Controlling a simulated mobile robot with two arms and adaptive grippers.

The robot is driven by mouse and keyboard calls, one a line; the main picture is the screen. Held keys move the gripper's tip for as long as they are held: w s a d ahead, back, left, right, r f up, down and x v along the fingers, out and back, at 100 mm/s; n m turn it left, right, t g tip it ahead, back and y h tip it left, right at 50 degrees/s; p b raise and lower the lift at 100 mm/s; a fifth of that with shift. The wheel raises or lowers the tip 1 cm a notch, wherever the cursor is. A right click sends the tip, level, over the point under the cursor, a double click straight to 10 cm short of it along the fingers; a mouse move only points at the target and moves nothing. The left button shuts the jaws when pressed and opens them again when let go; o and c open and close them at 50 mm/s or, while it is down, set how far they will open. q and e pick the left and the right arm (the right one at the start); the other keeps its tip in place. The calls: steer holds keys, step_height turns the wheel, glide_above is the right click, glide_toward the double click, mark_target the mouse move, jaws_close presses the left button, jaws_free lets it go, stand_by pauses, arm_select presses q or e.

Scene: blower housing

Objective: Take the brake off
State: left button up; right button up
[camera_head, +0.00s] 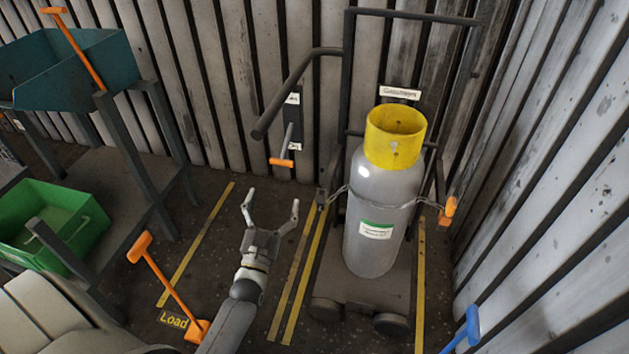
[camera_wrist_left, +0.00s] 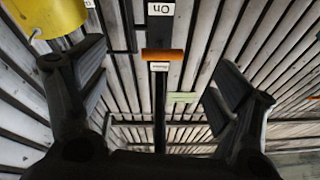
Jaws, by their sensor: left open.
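A lever with an orange crossbar grip (camera_head: 281,162) hangs on a dark plate on the back wall, with small white labels above and beside it. In the left wrist view an orange grip (camera_wrist_left: 165,55) on a dark bar shows between my fingers, farther off; a label reading "On" is above it. I cannot tell which lever is the brake. My left gripper (camera_head: 272,200) is open and empty, below and in front of the wall lever, apart from it. It also shows open in the left wrist view (camera_wrist_left: 155,75). My right gripper is out of view.
A grey gas cylinder (camera_head: 376,220) with a yellow collar stands chained on a trolley (camera_head: 345,290) to the right. An orange floor lever (camera_head: 165,275) stands by a "Load" label. A green crate (camera_head: 50,205) and teal hopper (camera_head: 110,60) are left. A blue handle (camera_head: 470,325) is lower right.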

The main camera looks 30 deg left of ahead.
mark_target(282, 156)
arm_select(q)
steer(key=shift+y, duration=0.3)
steer(key=x, duration=0.3)
steer(key=r+x, duration=0.1)
steer(key=x, duration=0.7)
steer(key=shift+s+a+r, duration=0.1)
steer(key=shift+s+r, duration=0.1)
steer(key=shift+r, duration=0.3)
steer(key=c, duration=1.4)
